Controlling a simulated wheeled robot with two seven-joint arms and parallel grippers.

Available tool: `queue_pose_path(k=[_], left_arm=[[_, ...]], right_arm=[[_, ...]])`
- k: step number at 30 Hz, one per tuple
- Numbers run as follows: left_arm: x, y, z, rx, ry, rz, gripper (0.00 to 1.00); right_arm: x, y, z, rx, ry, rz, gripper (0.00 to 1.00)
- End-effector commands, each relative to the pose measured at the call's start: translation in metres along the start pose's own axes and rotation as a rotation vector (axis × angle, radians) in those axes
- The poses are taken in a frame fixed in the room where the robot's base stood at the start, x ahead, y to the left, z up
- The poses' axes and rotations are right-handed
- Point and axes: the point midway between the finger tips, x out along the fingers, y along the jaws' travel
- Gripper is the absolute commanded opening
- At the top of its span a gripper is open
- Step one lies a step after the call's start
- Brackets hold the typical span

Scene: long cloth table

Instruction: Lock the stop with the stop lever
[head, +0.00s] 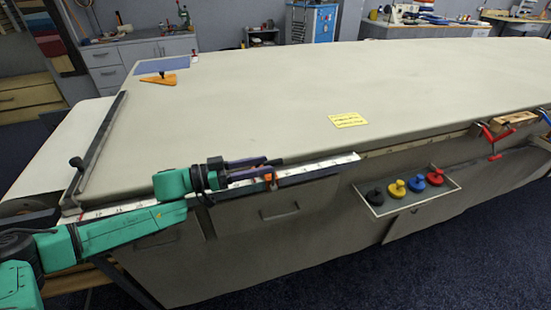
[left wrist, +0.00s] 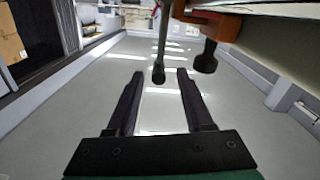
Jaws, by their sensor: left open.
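An orange stop (head: 268,180) sits on the white ruler (head: 315,170) along the table's front edge. In the left wrist view the orange stop (left wrist: 222,30) is at the top, with a dark round knob on it. A thin grey lever (left wrist: 166,40) with a dark knobbed end shows beside it, its end between my fingertips in the picture. I cannot tell how deep it lies between them. My left gripper (head: 266,167) is beside the stop, fingers pointing right; it also shows in the left wrist view (left wrist: 160,75), open and apart from the knob on both sides. My right gripper is not visible.
A dark bar (head: 101,145) with a knob crosses the table's left end. A yellow note (head: 348,120) lies on the clear tabletop. A tray (head: 450,184) of coloured knobs hangs at the front, with clamps (head: 492,138) further right. An orange piece (head: 160,79) lies at the back left.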

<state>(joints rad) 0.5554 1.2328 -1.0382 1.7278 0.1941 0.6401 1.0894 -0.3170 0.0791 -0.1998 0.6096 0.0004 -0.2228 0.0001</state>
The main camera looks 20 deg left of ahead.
Motion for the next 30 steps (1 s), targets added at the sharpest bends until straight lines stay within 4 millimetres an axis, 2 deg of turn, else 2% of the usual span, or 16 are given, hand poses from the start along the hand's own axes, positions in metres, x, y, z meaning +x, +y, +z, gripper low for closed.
queue_pose_path(k=[1, 3, 6, 15, 17, 19, 20, 30], left_arm=[[0.013, 0.001, -0.004, 0.001, 0.004, 0.004, 0.52], [0.027, 0.001, -0.003, 0.001, 0.002, 0.002, 0.52], [0.040, 0.000, -0.001, 0.000, 0.001, 0.001, 0.52], [0.045, 0.000, 0.001, 0.000, -0.002, -0.001, 0.52], [0.045, 0.000, 0.001, 0.000, -0.002, -0.001, 0.33], [0.045, 0.000, 0.001, 0.000, -0.002, -0.001, 0.06], [0.045, 0.000, 0.001, 0.000, -0.002, 0.000, 0.00], [0.045, 0.000, 0.001, 0.000, -0.001, 0.000, 0.00]], right_arm=[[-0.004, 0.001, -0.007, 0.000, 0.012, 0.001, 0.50], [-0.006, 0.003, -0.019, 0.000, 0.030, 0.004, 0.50], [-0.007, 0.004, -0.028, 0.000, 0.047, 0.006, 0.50], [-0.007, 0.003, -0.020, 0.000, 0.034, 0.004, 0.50], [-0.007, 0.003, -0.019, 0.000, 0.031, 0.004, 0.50], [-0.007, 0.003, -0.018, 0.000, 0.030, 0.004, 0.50], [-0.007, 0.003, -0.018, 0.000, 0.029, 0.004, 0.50], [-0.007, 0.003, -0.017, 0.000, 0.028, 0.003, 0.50]])
